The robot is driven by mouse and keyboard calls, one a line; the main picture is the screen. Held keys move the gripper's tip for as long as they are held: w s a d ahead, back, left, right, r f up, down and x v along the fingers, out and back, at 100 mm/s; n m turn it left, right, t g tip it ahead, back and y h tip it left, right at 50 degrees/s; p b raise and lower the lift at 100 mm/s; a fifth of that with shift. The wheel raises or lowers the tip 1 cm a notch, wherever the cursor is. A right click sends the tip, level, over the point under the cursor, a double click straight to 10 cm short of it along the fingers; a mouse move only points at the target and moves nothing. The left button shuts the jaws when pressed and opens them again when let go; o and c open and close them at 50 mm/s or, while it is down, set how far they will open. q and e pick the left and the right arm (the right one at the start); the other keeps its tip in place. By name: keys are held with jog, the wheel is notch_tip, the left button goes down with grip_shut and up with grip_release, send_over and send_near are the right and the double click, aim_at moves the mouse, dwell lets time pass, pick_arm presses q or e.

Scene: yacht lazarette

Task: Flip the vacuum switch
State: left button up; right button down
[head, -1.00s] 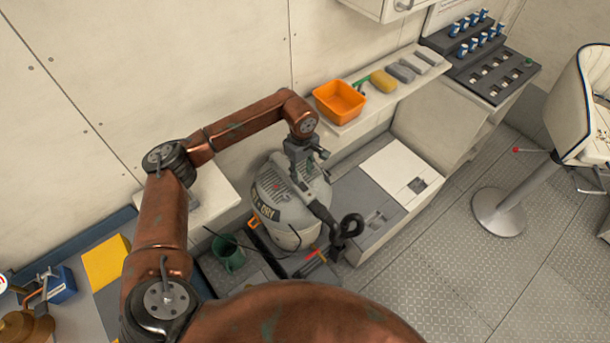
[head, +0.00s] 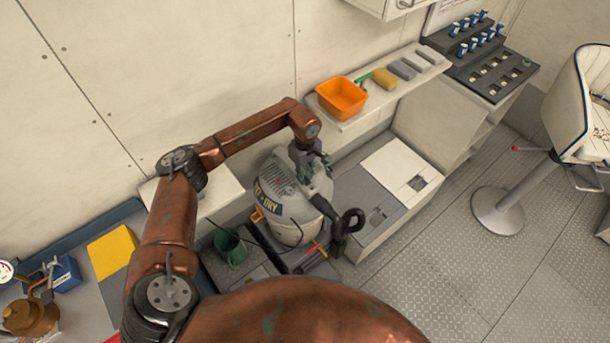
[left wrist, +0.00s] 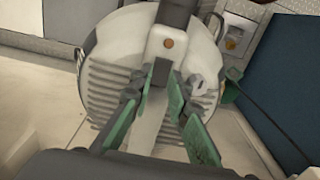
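The wet/dry vacuum (head: 285,190) is a grey canister with a dark band of lettering, standing below the shelf. In the left wrist view its ribbed top (left wrist: 105,75) fills the middle, with a pale raised block carrying a small orange-brown round spot (left wrist: 168,43), possibly the switch. My left gripper (head: 318,172) is over the vacuum's top. In the left wrist view its green-padded fingers (left wrist: 160,105) are apart, pointing at the pale block, with nothing clearly held between them. Whether they touch the vacuum I cannot tell. My right gripper is not in view.
An orange bin (head: 341,97) and several small blocks sit on the shelf (head: 425,75) behind. A stool (head: 500,208) is at right; the floor between is clear.

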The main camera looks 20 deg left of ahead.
pick_arm(q)
grip_shut()
jog(key=shift+f, duration=0.15)
jog(key=shift+a+f+b, duration=0.1)
jog(key=shift+f+b, duration=0.05)
jog(key=shift+b, duration=0.55)
jog(key=shift+w+g+h+b, duration=0.1)
jog(key=shift+g+h+b, duration=0.3)
jog(key=shift+h, duration=0.2)
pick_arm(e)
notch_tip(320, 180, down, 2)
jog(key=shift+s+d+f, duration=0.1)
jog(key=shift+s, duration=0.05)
pick_arm(q)
jog(key=shift+r, duration=0.2)
jog(key=o, duration=0.6)
grip_release()
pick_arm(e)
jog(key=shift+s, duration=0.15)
